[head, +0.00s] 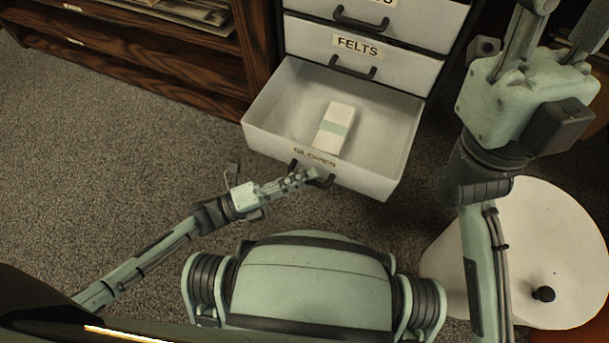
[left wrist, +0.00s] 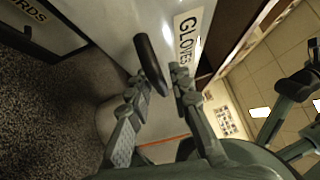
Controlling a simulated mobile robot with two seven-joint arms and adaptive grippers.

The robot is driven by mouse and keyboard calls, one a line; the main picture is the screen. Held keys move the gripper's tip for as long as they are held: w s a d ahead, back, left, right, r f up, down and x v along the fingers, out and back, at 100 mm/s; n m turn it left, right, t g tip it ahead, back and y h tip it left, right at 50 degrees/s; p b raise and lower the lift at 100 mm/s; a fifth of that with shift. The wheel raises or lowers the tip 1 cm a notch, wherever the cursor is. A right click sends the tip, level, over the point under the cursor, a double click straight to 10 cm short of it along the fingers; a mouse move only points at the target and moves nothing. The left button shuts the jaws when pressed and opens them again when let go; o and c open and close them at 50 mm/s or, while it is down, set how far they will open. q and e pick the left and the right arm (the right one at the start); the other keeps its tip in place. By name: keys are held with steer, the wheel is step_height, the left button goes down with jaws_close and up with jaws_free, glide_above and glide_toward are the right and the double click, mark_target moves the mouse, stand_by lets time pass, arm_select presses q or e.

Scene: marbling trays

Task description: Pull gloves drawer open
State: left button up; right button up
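The gloves drawer (head: 265,118) is a white drawer standing well out from its cabinet, with a "GLOVES" label on its front. A white box with a pale green band (head: 335,128) lies inside it. The drawer's dark bar handle (head: 327,182) is partly covered by my left gripper (head: 308,177) in the head view. In the left wrist view, the handle (left wrist: 150,62) runs between the two fingers of my left gripper (left wrist: 160,82), which are closed in around its lower part, with little gap visible. The "GLOVES" label (left wrist: 187,38) is beside it.
The shut felts drawer (head: 400,68) and another shut drawer (head: 420,22) are above. A wooden shelf unit (head: 150,60) stands at the left. A round white container (head: 555,240) with a black knob stands at the right. Carpet (head: 110,155) at the left is clear.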

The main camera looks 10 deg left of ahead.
arm_select(q)
steer(key=v, duration=0.7)
steer(key=shift+a, duration=0.2)
steer(key=shift+f, duration=0.1)
